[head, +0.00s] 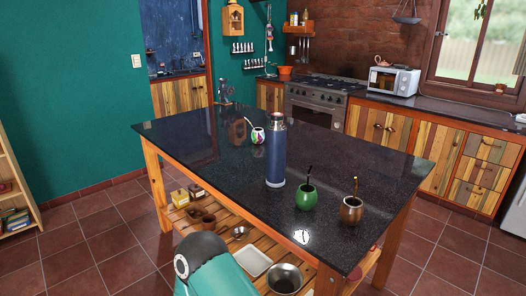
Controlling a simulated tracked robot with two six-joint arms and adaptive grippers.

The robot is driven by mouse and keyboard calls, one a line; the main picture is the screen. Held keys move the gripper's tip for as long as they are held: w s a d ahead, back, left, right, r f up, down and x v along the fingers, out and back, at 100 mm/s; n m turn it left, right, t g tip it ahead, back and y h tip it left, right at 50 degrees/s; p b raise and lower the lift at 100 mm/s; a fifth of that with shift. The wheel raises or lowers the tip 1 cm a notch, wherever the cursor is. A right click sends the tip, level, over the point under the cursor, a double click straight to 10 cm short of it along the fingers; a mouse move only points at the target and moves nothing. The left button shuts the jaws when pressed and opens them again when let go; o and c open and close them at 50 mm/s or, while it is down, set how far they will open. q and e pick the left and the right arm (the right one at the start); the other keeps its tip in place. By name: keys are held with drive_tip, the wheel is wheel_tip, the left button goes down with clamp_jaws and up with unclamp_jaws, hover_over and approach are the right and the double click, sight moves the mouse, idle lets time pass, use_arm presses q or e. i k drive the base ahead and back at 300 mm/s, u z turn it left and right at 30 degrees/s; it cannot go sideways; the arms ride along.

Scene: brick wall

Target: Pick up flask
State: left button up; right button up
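The flask (276,155) is a tall dark blue cylinder with a silver-grey top and a pale base ring. It stands upright on the dark speckled table (340,150), near the middle of the head view. Neither my left nor my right gripper is in view. Nothing touches the flask, and its whole front side shows.
A green mate cup (306,197) and a brown mate cup (351,210), each with a straw, stand right of the flask. A colourful cup (258,135) stands just behind it to the left. A slatted shelf below holds bowls, a white tray (253,260) and small boxes.

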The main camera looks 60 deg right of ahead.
sight(276, 130)
drive_tip(key=z, duration=0.35)
drive_tip(key=i, duration=1.15)
drive_tip(key=z, duration=1.1)
drive_tip(key=i, duration=0.55)
drive_tip(key=z, duration=0.35)
drive_tip(key=k, duration=0.9)
drive_tip(key=z, duration=0.2)
drive_tip(key=i, duration=0.9)
drive_tip(key=u, duration=0.1)
